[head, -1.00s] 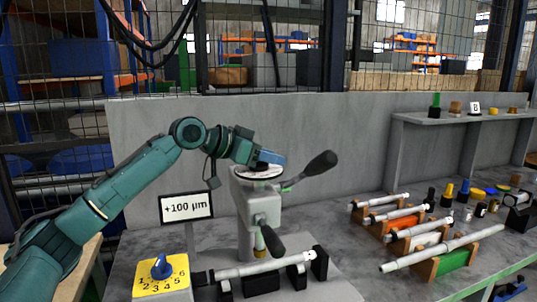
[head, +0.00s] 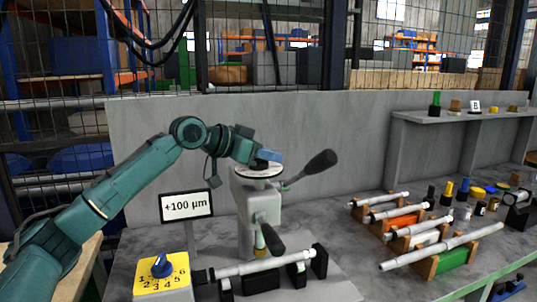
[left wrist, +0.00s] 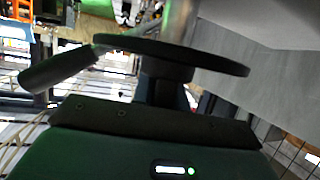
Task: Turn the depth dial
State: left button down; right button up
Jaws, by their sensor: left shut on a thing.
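The depth dial (head: 258,171) is a pale round disc, marked around its edge, on top of the grey grinder column (head: 262,206). My left gripper (head: 268,158) reaches over from the left and is shut on the dial's centre, which its blue fingers mostly hide. In the left wrist view the dark disc (left wrist: 175,52) shows edge-on, with its hub (left wrist: 166,70) between the fingers. A black-gripped lever (head: 318,163) sticks out to the right of the dial; it also shows in the left wrist view (left wrist: 55,72). A sign (head: 186,206) reads "+100 µm". My right gripper is out of view.
A yellow box (head: 150,291) with a blue numbered knob stands at front left. A pale shaft (head: 255,267) lies across black supports below the column. Several shafts on coloured stands (head: 440,262) fill the right. A grey wall (head: 355,140) stands behind.

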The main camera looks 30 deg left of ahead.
pick_arm(q)
jog(key=shift+r+n+y+p, duration=0.1)
jog(key=shift+n+y+p, duration=0.3)
jog(key=shift+p, duration=0.05)
jog(key=n+y+p, duration=0.1)
jog(key=n+t+y+p, duration=0.1)
jog(key=n+y, duration=0.1)
jog(key=shift+w+a, duration=0.1)
jog(key=shift+a, duration=0.2)
jog(key=n+y, duration=0.1)
jog(key=n+y+p, duration=0.1)
jog(key=shift+a+t+y, duration=0.25)
jog(key=shift+t+y, duration=0.05)
jog(key=shift+a+n+y, duration=0.2)
jog(key=shift+n+y, duration=0.7)
jog(key=shift+y, duration=0.1)
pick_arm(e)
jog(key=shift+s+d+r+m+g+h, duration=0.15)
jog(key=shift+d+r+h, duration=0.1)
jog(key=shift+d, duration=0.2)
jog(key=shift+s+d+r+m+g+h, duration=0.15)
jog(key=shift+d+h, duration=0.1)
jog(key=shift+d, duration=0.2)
pick_arm(q)
jog(key=shift+f, duration=0.2)
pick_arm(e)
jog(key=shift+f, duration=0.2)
